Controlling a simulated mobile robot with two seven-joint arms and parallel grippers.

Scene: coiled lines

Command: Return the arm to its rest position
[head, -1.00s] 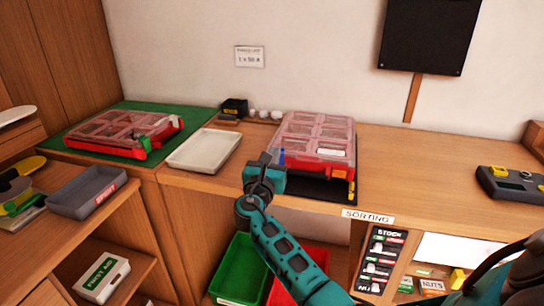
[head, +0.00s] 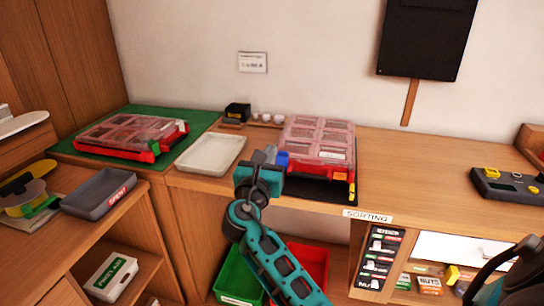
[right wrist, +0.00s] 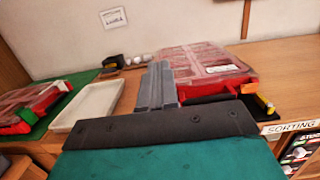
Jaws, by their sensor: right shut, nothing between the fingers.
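My right arm comes up from the bottom of the head view. Its gripper (head: 268,155) is over the front edge of the bench, just left of a red organizer case with a clear lid (head: 318,140). In the right wrist view the grey fingers (right wrist: 157,85) are together and empty, pointing toward the wall, with the case (right wrist: 212,70) partly behind them. I cannot tell whether the gripper touches the case. My left gripper is not in view.
A white tray (head: 211,153) lies left of the gripper. A second red case (head: 130,135) sits on a green mat (head: 190,122). A grey tray (head: 99,191) is on the left shelf unit. Green (head: 237,279) and red (head: 315,262) bins stand below the bench. A yellow-black device (head: 508,187) is at right.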

